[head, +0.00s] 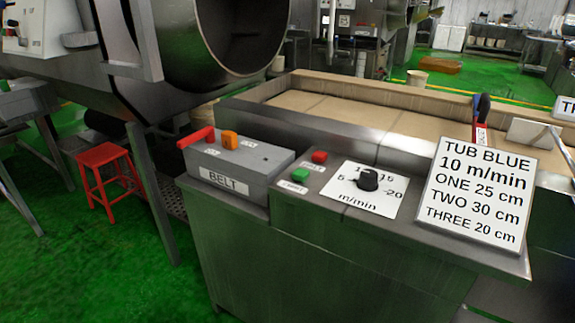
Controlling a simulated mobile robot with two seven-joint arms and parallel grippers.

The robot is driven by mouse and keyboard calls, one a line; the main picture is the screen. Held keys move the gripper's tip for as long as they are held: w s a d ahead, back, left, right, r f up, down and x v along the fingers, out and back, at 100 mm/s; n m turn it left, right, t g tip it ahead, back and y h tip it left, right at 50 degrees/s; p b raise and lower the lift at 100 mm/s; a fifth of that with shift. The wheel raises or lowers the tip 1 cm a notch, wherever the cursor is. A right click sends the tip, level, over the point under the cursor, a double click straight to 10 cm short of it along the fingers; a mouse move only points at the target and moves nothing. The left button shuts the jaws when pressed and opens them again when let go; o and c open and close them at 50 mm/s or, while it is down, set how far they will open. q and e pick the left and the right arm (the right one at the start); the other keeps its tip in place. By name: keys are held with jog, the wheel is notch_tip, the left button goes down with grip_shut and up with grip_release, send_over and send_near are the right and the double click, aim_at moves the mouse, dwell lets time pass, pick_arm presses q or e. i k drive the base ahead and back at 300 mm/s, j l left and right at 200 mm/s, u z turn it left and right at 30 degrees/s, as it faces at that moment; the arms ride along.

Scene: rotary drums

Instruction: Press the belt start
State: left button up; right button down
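A green button (300,174) stands on the metal control panel, with a small label below it that looks like "START". A red button (319,157) is just behind it and to the right. To the left is a grey box (247,160) marked "BELT", with a red lever (196,137) and an orange knob (229,139) on top. To the right is a black speed dial (368,179) on a white m/min scale. The pointer's exact setting is hard to read. Neither of my grippers is in the head view.
A white sign (478,193) reading "TUB BLUE, 10 m/min" leans at the panel's right. Behind runs a tan belt (400,123) inside metal walls. A large drum (240,45) hangs at upper left. A red stool (105,175) stands on the green floor at left.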

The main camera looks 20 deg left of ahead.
aim_at(300, 175)
jog(key=i+j, duration=0.15)
jog(key=j, duration=0.2)
jog(key=i+j, duration=0.1)
jog(key=j, duration=0.25)
jog(key=i+j, duration=0.15)
jog(key=j, duration=0.25)
jog(key=i+j, duration=0.1)
jog(key=j, duration=0.25)
